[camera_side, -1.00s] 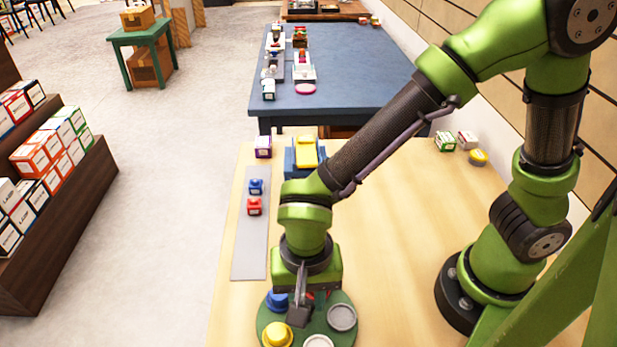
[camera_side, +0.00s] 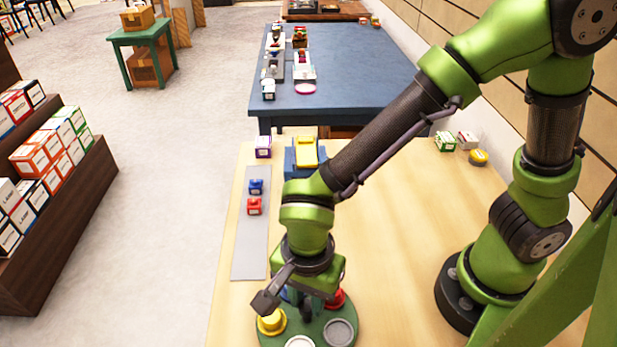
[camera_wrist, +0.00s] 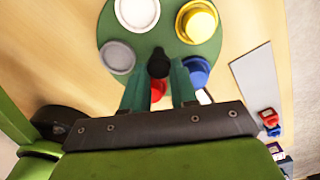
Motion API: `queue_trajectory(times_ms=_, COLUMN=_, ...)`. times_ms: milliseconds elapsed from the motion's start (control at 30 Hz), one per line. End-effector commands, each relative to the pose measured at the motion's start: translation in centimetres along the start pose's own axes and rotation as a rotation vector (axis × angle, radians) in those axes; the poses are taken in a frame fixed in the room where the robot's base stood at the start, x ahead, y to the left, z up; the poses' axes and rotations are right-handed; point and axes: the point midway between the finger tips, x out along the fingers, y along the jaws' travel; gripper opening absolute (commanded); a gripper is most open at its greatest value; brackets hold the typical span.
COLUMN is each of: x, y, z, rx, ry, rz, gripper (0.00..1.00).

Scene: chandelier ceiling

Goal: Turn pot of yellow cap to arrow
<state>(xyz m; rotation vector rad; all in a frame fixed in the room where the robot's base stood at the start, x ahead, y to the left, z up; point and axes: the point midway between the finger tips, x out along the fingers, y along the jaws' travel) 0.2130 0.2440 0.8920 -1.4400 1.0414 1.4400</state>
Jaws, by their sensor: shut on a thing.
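A round green turntable (camera_wrist: 118,28) carries several pots with coloured caps. The pot with the yellow cap (camera_side: 271,322) is at its left edge in the side view and at the upper right in the wrist view (camera_wrist: 199,22). My gripper (camera_wrist: 158,80) points down at the middle of the turntable, shut on the black centre knob (camera_wrist: 159,62). The blue pot (camera_wrist: 197,70), red pot (camera_side: 335,299), grey pot (camera_side: 340,332) and white pot (camera_side: 300,342) sit around it. A white shape (camera_wrist: 204,96) shows partly beside my finger; I cannot tell whether it is the arrow.
A grey strip (camera_side: 250,240) lies left of the turntable, with a blue piece (camera_side: 256,187) and red piece (camera_side: 254,206) on it. A blue holder with a yellow top (camera_side: 306,152) stands further back. The wooden table right of the strip is largely clear.

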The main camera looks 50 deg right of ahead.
Motion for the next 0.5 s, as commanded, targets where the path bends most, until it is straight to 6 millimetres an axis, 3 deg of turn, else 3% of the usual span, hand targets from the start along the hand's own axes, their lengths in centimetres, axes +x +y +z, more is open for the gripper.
queue_trajectory(times_ms=500, x=-0.13, y=0.08, z=-0.01, rx=0.261, ry=0.0, rz=-0.001, gripper=0.0)
